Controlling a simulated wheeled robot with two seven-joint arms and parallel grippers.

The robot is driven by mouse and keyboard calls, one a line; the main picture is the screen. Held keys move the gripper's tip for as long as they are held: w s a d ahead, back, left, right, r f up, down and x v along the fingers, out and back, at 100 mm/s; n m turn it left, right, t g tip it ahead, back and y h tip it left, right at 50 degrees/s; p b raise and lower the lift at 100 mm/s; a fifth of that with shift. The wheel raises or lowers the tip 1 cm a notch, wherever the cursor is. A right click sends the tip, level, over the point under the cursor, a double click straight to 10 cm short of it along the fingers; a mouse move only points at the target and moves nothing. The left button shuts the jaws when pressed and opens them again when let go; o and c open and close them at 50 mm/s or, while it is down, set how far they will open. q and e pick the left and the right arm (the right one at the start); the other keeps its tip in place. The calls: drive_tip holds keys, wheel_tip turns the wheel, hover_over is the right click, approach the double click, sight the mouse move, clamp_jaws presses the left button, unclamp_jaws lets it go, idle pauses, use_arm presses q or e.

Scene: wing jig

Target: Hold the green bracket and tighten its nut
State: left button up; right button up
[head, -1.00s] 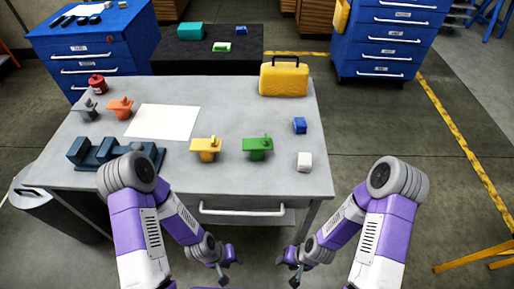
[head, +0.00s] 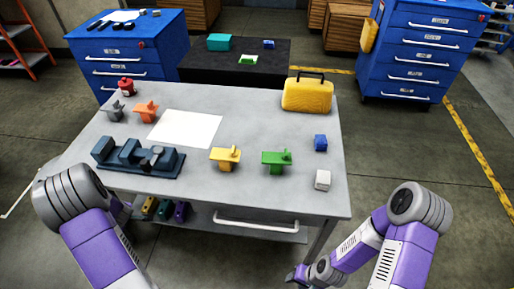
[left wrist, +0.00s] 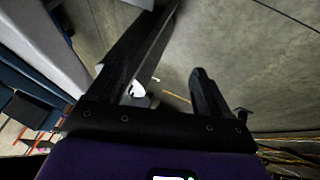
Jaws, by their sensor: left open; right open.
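The green bracket (head: 276,162) stands on the grey table (head: 268,112), right of the yellow bracket (head: 225,159). A small green knob-like part sits on its top; I cannot make out a separate nut. My right gripper (head: 298,277) is low at the bottom of the head view, in front of the table and apart from the bracket. It is open and empty. My left gripper is outside the head view. In the left wrist view its two dark fingers (left wrist: 165,80) are spread with nothing gripped between them, over the floor.
A dark blue jig block (head: 138,160) stands front left on the table, near grey and orange brackets (head: 146,112).

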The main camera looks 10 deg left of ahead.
use_arm(q)
drive_tip(key=w+a+r+n+t+y, duration=0.1)
drive_tip(key=w+a+r+n+y, duration=0.15)
drive_tip(key=a+r, duration=0.45)
drive_tip(key=w+a+r+n+t+y, duration=0.1)
drive_tip(key=w+a+r+n, duration=0.3)
drive_tip(key=r, duration=0.6)
drive_tip(key=w+d+r+n+t+h, duration=0.25)
drive_tip(key=w+d+r, duration=0.3)
drive_tip(key=w, duration=0.45)
drive_tip(key=w+d+t+h, duration=0.2)
drive_tip(key=w+d+h, duration=0.2)
drive_tip(key=w+d, duration=0.65)
drive_tip(key=m+g+h, duration=0.8)
drive_tip(key=g, duration=0.1)
hover_over(264, 157)
drive_tip(key=a, duration=0.3)
wheel_tip(264, 157, down, 7)
drive_tip(key=shift+d+f, duration=0.25)
drive_tip(key=shift+d, duration=0.05)
drive_tip(key=shift+d+f+m+g, duration=0.2)
drive_tip(key=shift+f+m+g, duration=0.05)
drive_tip(key=shift+f+m, duration=0.1)
drive_tip(key=x, duration=0.7)
